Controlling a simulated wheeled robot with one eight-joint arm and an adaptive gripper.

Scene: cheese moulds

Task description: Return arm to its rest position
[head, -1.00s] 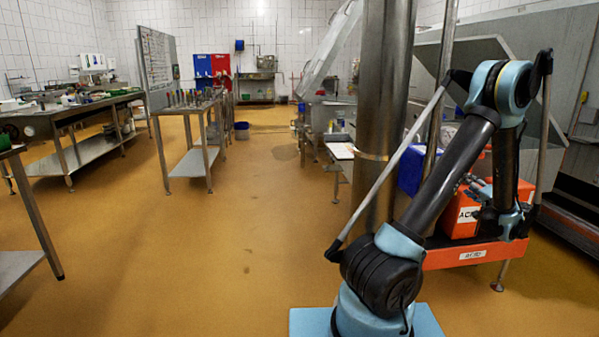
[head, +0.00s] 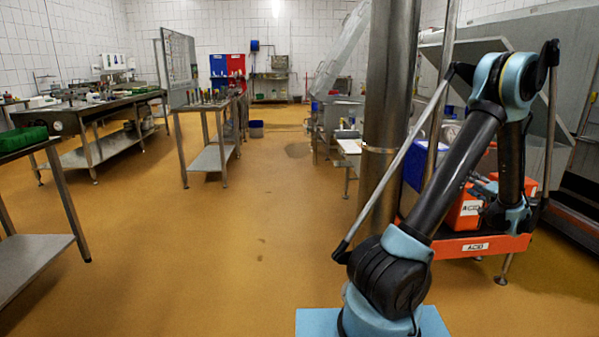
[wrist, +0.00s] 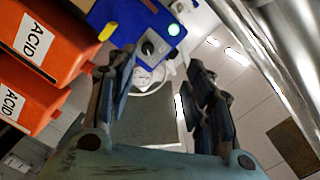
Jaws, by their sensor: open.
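My arm (head: 455,175) stands folded at the right of the head view, its forearm hanging down beside a steel column. My gripper (wrist: 158,72) shows in the wrist view with its two fingers spread apart and nothing between them. In the head view the gripper is small and dark, in front of the orange acid containers (head: 464,211), and its fingers are hard to make out there. In the wrist view a blue box with a dial (wrist: 140,28) lies beyond the fingertips, and orange acid containers (wrist: 45,38) fill the left side.
A steel column (head: 388,120) stands close by the arm. An orange stand labelled ACID (head: 475,246) is behind the arm. A table with a green crate (head: 22,138) is at the near left, with steel tables (head: 208,160) farther back. The middle floor is clear.

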